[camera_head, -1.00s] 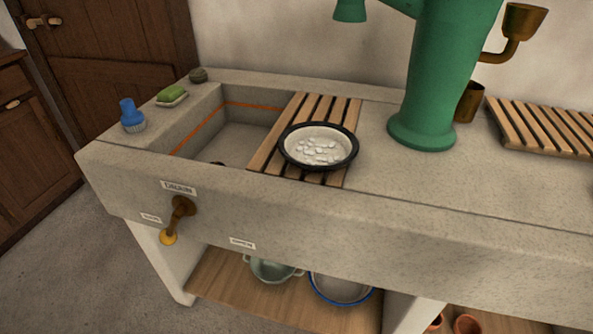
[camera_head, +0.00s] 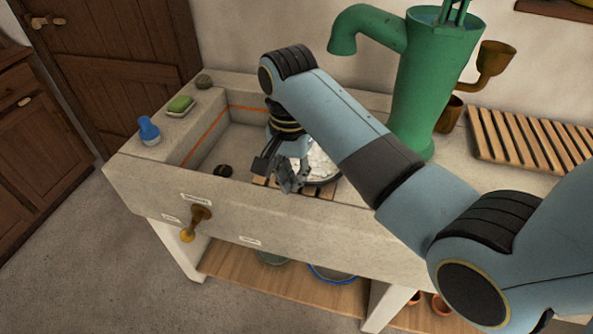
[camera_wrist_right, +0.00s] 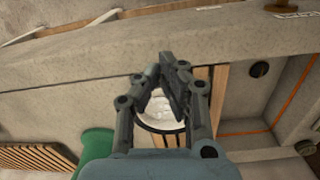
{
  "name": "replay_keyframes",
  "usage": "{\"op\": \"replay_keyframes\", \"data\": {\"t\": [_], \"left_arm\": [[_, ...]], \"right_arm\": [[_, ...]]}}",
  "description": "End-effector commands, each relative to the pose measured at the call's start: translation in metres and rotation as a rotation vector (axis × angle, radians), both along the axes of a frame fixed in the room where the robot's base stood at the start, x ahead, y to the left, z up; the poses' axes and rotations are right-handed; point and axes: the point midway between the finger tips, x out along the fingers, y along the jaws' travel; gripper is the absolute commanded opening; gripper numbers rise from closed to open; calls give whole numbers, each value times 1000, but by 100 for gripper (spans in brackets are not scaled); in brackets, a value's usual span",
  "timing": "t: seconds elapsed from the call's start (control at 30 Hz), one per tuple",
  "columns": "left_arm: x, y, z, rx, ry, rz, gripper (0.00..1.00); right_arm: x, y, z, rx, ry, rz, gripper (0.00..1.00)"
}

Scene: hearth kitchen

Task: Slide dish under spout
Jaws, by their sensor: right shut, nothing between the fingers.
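The dish (camera_head: 322,166), dark-rimmed with a white inside and pale lumps in it, rests on the slatted wooden rack (camera_head: 262,181) over the sink. My right arm hides much of it in the head view. It also shows between the finger links in the wrist view (camera_wrist_right: 160,112). The green spout (camera_head: 346,38) hangs from the pump, behind and to the right of the dish. My right gripper (camera_head: 288,186) points down at the dish's left front side, shut and empty; its fingertips (camera_wrist_right: 163,68) meet in the wrist view. I cannot tell whether it touches the dish. My left gripper is out of view.
The green pump body (camera_head: 425,80) stands right of the sink, with another slatted rack (camera_head: 525,140) beyond it. A blue-topped brush (camera_head: 149,130) and green soap (camera_head: 180,104) sit on the sink's left ledge. The sink basin (camera_head: 215,150) is open left of the rack.

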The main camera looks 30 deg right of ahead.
Motion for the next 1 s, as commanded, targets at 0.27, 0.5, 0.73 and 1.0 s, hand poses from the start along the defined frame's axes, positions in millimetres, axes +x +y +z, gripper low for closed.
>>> {"op": "replay_keyframes", "data": {"t": [0.27,0.5,0.73,1.0], "left_arm": [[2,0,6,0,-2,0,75],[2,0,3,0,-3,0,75],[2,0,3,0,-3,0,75],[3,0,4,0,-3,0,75]], "right_arm": [[11,1,-6,1,-18,2,0],[11,1,-57,2,-17,3,0],[21,-13,-85,-4,-23,1,0],[33,-31,-85,0,-22,2,0]]}}
